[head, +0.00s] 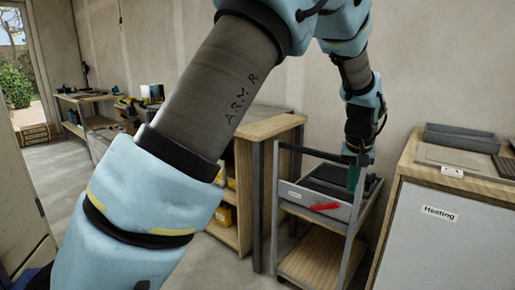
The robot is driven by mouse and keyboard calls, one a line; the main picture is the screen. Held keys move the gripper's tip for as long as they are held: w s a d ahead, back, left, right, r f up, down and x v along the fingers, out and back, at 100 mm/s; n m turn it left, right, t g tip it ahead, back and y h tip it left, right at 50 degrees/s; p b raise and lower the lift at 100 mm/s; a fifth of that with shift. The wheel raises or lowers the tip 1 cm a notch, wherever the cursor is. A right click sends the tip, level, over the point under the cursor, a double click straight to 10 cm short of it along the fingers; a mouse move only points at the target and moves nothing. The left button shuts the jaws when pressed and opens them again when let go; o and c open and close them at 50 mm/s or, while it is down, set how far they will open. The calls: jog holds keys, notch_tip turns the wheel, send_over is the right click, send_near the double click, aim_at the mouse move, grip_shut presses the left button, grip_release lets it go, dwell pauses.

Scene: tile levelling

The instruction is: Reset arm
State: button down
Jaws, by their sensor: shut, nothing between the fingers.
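My arm reaches across the head view from the lower left, over the top and down to the right. My gripper (354,184) hangs at its far end, small and pointing down, over the right side of a trolley (330,213). It is shut and empty. I cannot tell whether its tips touch the dark top tray (328,177) of the trolley. A red-handled tool (325,206) shows at the trolley's front side.
A wooden shelf unit (268,128) with yellow bins stands left of the trolley. A cabinet labelled "Heating" (440,240) with a grey tray (460,138) on top stands at the right. A workbench (85,97) and an open doorway are at the far left.

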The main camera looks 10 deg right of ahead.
jog(key=w+a+r+n+p, duration=0.1)
jog(key=w+a+r, duration=0.15)
jog(key=a, duration=0.95)
jog(key=w+a+r+n+p, duration=0.1)
jog(key=w+a+n+p, duration=0.15)
jog(key=a, duration=1.05)
jog(key=s+a+n+p, duration=0.1)
jog(key=s+a, duration=0.4)
jog(key=a, duration=0.5)
jog(key=s+a+r+y, duration=0.1)
jog(key=s+a, duration=0.3)
jog(key=a, duration=0.6)
jog(key=shift+s+a+n+g+p, duration=0.15)
jog(key=shift+s+n+g+p, duration=0.15)
jog(key=shift+s+n+p, duration=0.05)
